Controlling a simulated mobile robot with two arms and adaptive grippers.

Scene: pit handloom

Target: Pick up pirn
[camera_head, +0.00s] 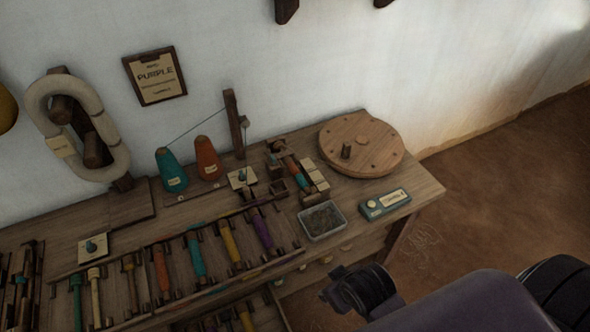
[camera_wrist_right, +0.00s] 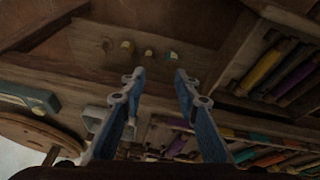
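Several pirns lie in a wooden rack on the bench in the head view, among them a purple pirn (camera_head: 262,231), a yellow pirn (camera_head: 229,241), a teal pirn (camera_head: 195,256) and an orange pirn (camera_head: 161,270). Pirns also show at the right of the right wrist view, including a purple one (camera_wrist_right: 292,80) and a yellow one (camera_wrist_right: 262,67). My right gripper (camera_wrist_right: 157,76) is open, with nothing between its fingers, and is apart from these pirns. My left gripper is out of view.
A winder (camera_head: 289,168), a metal tray (camera_head: 323,220), a teal box (camera_head: 384,204) and a round wooden disc (camera_head: 361,145) stand at the bench's right. Teal (camera_head: 171,171) and orange (camera_head: 207,159) cones stand behind the rack. A wall sign (camera_head: 155,76) reads "PURPLE". Floor (camera_head: 505,170) at right is clear.

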